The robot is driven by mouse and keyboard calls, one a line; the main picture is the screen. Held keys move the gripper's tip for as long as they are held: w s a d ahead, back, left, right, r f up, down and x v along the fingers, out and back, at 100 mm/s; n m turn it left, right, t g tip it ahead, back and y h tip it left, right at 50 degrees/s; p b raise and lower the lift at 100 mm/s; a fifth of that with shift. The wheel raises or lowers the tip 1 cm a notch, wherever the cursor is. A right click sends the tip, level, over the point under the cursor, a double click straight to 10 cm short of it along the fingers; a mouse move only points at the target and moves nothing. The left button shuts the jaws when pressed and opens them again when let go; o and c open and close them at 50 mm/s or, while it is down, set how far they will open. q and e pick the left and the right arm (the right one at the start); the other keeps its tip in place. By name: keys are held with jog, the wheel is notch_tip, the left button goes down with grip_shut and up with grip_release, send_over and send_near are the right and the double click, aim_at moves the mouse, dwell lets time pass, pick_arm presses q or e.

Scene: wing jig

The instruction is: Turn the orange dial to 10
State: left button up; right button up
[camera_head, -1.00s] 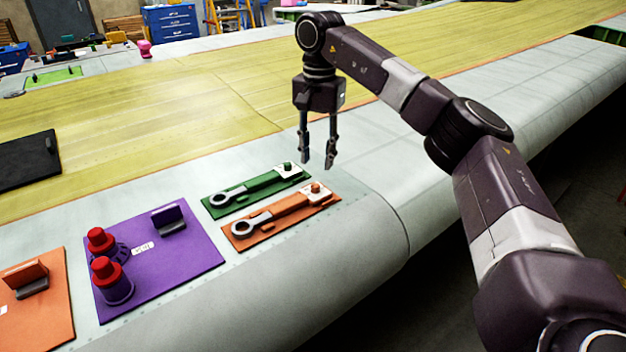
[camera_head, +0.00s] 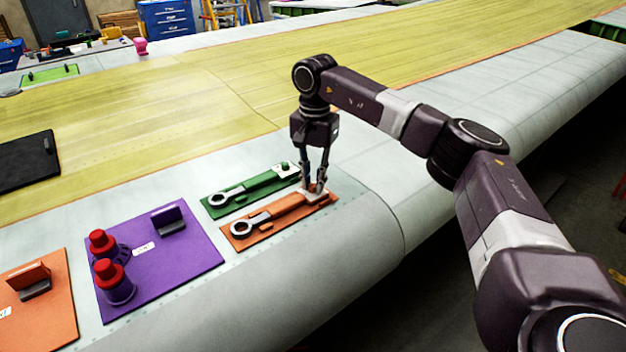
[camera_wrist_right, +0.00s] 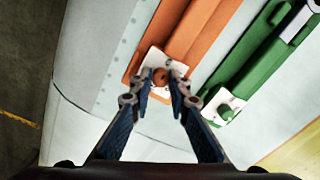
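The orange dial is a small round knob on a white plate (camera_wrist_right: 180,69) at the end of the orange wrench board (camera_head: 262,233). It shows in the right wrist view (camera_wrist_right: 160,76), between the fingertips. My right gripper (camera_head: 315,188) points down over that end of the board, its fingers on either side of the knob. The fingers stand a little apart in the right wrist view (camera_wrist_right: 160,98). I cannot tell whether they touch the knob. The dial's marks are too small to read. My left gripper is not in view.
A green wrench board (camera_head: 219,208) with a green knob (camera_head: 285,165) lies just behind the orange one. A purple board (camera_head: 190,262) with two red-topped posts stands to the left. An orange board (camera_head: 52,325) lies at the far left. The wing surface to the right is clear.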

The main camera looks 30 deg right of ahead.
grip_shut()
